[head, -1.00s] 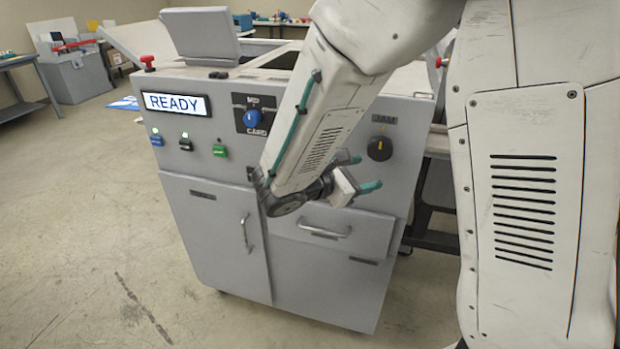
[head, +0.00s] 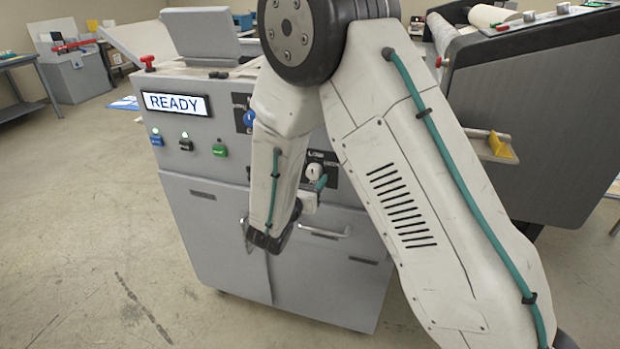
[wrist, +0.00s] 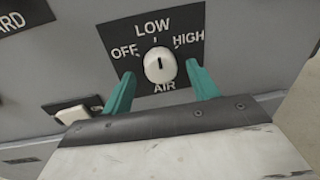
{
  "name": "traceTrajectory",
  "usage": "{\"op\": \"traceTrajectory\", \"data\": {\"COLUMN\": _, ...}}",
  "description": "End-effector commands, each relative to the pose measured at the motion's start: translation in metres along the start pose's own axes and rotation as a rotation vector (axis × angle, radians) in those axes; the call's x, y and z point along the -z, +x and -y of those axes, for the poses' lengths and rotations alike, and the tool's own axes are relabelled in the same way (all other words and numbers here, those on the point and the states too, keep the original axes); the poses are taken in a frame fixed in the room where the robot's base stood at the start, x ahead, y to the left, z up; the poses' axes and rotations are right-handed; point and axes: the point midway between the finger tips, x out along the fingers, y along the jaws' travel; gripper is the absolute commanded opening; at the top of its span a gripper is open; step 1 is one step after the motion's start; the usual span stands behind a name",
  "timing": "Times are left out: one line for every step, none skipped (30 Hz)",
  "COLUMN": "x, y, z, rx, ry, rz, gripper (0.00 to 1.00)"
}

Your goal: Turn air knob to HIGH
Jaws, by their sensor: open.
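The air knob (wrist: 160,65) is a small white knob on a black plate (wrist: 113,38) marked OFF, LOW, HIGH and AIR. Its dark mark stands upright, towards LOW. HIGH is at the upper right of the knob. In the head view the air knob (head: 314,172) shows just beside my arm. My gripper (wrist: 160,70) is open, its two teal fingers on either side of the knob. I cannot tell whether they touch it. In the head view only part of my gripper (head: 320,183) shows, close to the panel.
The grey machine (head: 215,245) has a READY display (head: 175,103), several buttons and a partly hidden blue knob (head: 249,118). A pale control (wrist: 72,113) sits lower left in the wrist view. A drawer handle (head: 324,231) is below my gripper. Another machine (head: 545,110) stands right.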

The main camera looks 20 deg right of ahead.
Motion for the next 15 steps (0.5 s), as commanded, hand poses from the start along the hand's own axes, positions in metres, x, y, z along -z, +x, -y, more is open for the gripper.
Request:
{"op": "traceTrajectory", "data": {"x": 0.0001, "y": 0.0047, "z": 0.0006, "rx": 0.002, "ry": 0.0, "rz": 0.0, "gripper": 0.6}}
{"op": "traceTrajectory", "data": {"x": 0.0002, "y": 0.0065, "z": 0.0008, "rx": 0.002, "ry": 0.0, "rz": 0.0, "gripper": 0.6}}
{"op": "traceTrajectory", "data": {"x": 0.0002, "y": 0.0083, "z": 0.0009, "rx": 0.002, "ry": 0.0, "rz": 0.0, "gripper": 0.6}}
{"op": "traceTrajectory", "data": {"x": 0.0002, "y": 0.0092, "z": 0.0009, "rx": 0.002, "ry": 0.0, "rz": 0.0, "gripper": 0.6}}
{"op": "traceTrajectory", "data": {"x": 0.0002, "y": 0.0097, "z": 0.0009, "rx": 0.002, "ry": 0.0, "rz": 0.0, "gripper": 0.6}}
{"op": "traceTrajectory", "data": {"x": 0.0002, "y": 0.0101, "z": 0.0008, "rx": 0.001, "ry": 0.0, "rz": 0.0, "gripper": 0.6}}
{"op": "traceTrajectory", "data": {"x": 0.0002, "y": 0.0101, "z": 0.0007, "rx": 0.001, "ry": 0.0, "rz": 0.0, "gripper": 0.6}}
{"op": "traceTrajectory", "data": {"x": 0.0002, "y": 0.0101, "z": 0.0007, "rx": 0.001, "ry": 0.0, "rz": 0.0, "gripper": 0.6}}
{"op": "traceTrajectory", "data": {"x": 0.0001, "y": 0.01, "z": 0.0006, "rx": 0.001, "ry": 0.0, "rz": 0.0, "gripper": 0.6}}
{"op": "traceTrajectory", "data": {"x": 0.0001, "y": 0.0099, "z": 0.0006, "rx": 0.001, "ry": 0.0, "rz": 0.0, "gripper": 0.6}}
{"op": "traceTrajectory", "data": {"x": 0.0001, "y": 0.0099, "z": 0.0006, "rx": 0.001, "ry": 0.0, "rz": 0.0, "gripper": 0.6}}
{"op": "traceTrajectory", "data": {"x": 0.0001, "y": 0.0099, "z": 0.0006, "rx": 0.001, "ry": 0.0, "rz": 0.0, "gripper": 0.54}}
{"op": "traceTrajectory", "data": {"x": 0.0001, "y": 0.0098, "z": 0.0006, "rx": 0.001, "ry": 0.0, "rz": 0.0, "gripper": 0.46}}
{"op": "traceTrajectory", "data": {"x": 0.0001, "y": 0.0098, "z": 0.0006, "rx": 0.001, "ry": 0.0, "rz": 0.0, "gripper": 0.37}}
{"op": "traceTrajectory", "data": {"x": 0.0001, "y": 0.0097, "z": 0.0006, "rx": 0.001, "ry": 0.0, "rz": 0.0, "gripper": 0.26}}
